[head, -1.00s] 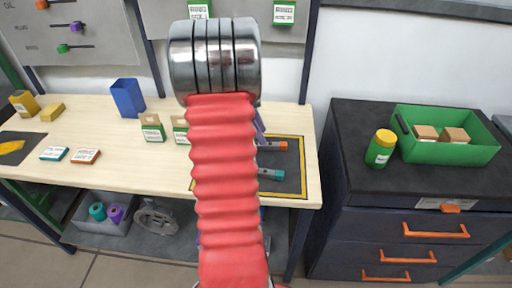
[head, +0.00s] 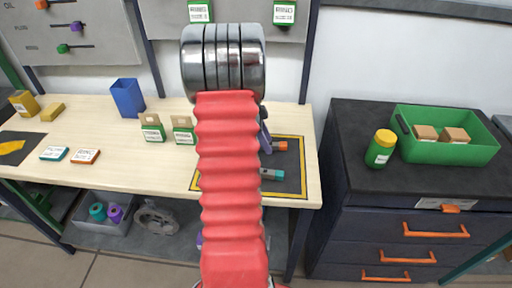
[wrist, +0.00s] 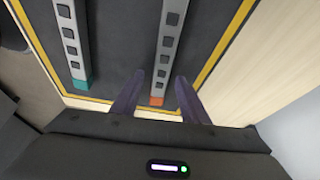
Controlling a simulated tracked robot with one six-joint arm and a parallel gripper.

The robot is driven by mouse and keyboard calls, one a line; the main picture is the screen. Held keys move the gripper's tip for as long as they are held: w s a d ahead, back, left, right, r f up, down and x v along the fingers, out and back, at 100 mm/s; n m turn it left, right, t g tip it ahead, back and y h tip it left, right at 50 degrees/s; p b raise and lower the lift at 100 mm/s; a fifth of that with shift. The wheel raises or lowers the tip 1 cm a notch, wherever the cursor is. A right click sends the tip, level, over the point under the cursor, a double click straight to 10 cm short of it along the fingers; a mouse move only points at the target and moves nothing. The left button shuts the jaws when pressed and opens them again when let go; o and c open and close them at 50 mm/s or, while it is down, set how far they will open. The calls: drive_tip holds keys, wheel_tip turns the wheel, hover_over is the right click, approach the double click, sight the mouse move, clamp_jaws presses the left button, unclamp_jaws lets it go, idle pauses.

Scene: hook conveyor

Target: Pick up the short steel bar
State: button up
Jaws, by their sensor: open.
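Two grey steel bars with dark square holes lie on the dark mat with a yellow border (wrist: 236,27). One bar has an orange end (wrist: 163,55); this end also shows in the head view (head: 280,146). The other bar has a teal end (wrist: 74,40), and its end shows in the head view (head: 272,174). Both bars run out of the wrist view, so I cannot tell which is shorter. My gripper (wrist: 160,76) is open, its purple fingers on either side of the orange-ended bar near that end, holding nothing. My red arm hides much of the mat in the head view.
Small green-and-white boxes (head: 184,131) and a blue bin (head: 127,98) stand left of my arm on the bench. A dark drawer cabinet to the right bears a green tray (head: 440,151) and a yellow-lidded jar (head: 380,149). The bench's right front corner is clear.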

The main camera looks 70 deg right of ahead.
drive_tip(key=shift+c, duration=0.5)
clamp_jaws()
